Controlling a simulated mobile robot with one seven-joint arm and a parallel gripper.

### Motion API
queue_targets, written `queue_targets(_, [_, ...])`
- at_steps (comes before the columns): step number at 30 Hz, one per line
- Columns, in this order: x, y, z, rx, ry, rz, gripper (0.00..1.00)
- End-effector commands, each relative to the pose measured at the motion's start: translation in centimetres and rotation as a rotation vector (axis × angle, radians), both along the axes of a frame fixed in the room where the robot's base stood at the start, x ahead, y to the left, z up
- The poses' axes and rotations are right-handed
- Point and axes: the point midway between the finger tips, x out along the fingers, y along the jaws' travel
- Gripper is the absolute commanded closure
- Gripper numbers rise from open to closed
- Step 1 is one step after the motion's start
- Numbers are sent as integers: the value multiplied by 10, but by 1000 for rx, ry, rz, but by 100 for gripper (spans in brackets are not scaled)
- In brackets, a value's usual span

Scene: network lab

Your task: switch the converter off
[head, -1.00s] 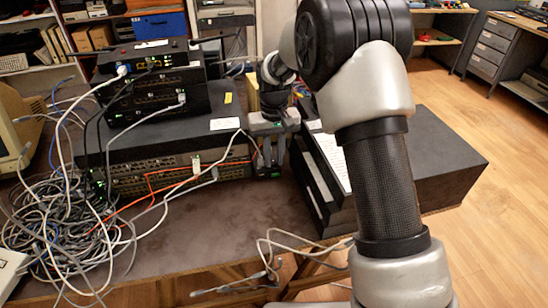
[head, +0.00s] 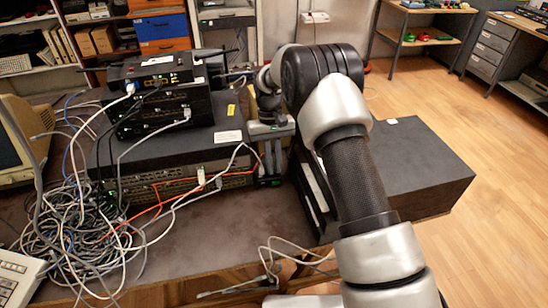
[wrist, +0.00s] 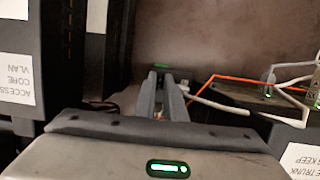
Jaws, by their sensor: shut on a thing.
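My gripper (head: 268,178) points down into the gap between the stacked network devices and a black case. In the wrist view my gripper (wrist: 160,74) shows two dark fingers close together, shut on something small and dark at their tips. A green light shows just beyond the tips, on what looks like the converter (wrist: 161,67). The fingers hide most of it, so its switch and its setting cannot be made out.
The device stack (head: 175,148) stands close on the left, with an orange cable (wrist: 225,78) and grey cables near my fingers. The black case (head: 400,165) is close on the right. A cable tangle (head: 70,235) covers the left of the table.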

Motion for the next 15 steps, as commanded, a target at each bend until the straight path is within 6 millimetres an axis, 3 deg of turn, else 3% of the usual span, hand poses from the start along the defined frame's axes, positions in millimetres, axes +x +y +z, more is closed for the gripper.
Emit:
queue_targets(10, [0,0,0,-2,9,0,100])
queue_targets(11, [0,0,0,-2,9,0,85])
queue_targets(15, [0,0,0,-2,9,0,82])
